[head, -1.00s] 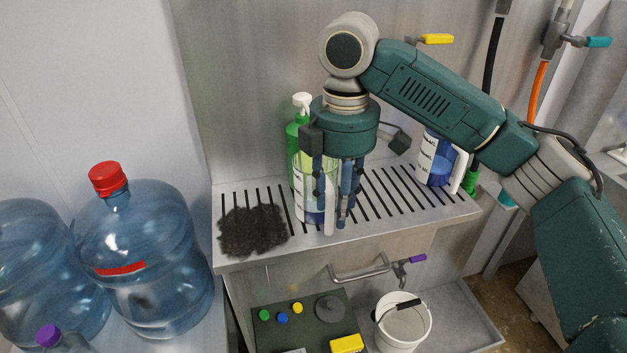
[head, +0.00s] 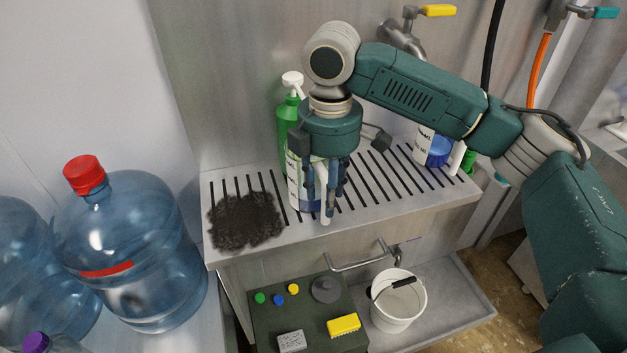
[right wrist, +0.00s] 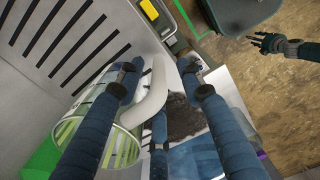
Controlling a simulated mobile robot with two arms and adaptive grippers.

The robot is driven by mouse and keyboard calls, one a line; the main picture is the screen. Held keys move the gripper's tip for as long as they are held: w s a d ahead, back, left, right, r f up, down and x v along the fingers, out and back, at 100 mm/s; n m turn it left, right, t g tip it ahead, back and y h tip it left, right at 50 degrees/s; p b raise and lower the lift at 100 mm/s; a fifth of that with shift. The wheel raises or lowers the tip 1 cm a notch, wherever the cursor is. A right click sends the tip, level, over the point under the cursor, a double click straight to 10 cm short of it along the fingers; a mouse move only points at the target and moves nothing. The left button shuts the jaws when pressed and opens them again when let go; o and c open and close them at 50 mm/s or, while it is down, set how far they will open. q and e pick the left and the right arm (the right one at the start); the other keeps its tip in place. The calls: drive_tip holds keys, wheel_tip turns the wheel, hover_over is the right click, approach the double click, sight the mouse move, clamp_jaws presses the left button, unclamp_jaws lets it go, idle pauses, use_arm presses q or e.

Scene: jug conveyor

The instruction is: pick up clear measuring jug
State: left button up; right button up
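The clear measuring jug (head: 293,184) stands upright on the slotted metal shelf (head: 400,195), beside the green pump bottle (head: 285,130). Its white handle (head: 325,207) faces the front. My right gripper (head: 324,190) points down at the jug's handle side, its blue fingers hiding part of the jug. In the right wrist view, the clear jug (right wrist: 122,148) is at the left and its white handle (right wrist: 153,95) lies between the spread fingers. The right gripper is open, with a gap visible beside the handle. My left gripper (right wrist: 262,42) shows small there, fingers spread, empty, above the floor.
A jug with blue liquid (head: 438,152) stands at the shelf's right end. Large blue water bottles (head: 130,250) stand at left.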

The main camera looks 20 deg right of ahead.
wheel_tip(320, 180, down, 4)
drive_tip(key=shift+w+r+p, duration=0.1)
drive_tip(key=shift+r+p, duration=0.1)
drive_tip(key=shift+p, duration=0.1)
drive_tip(key=shift+f, duration=0.2)
drive_tip(key=shift+c, duration=1)
clamp_jaws()
use_arm(q)
drive_tip(key=shift+w+r, duration=0.4)
drive_tip(key=shift+r, duration=0.05)
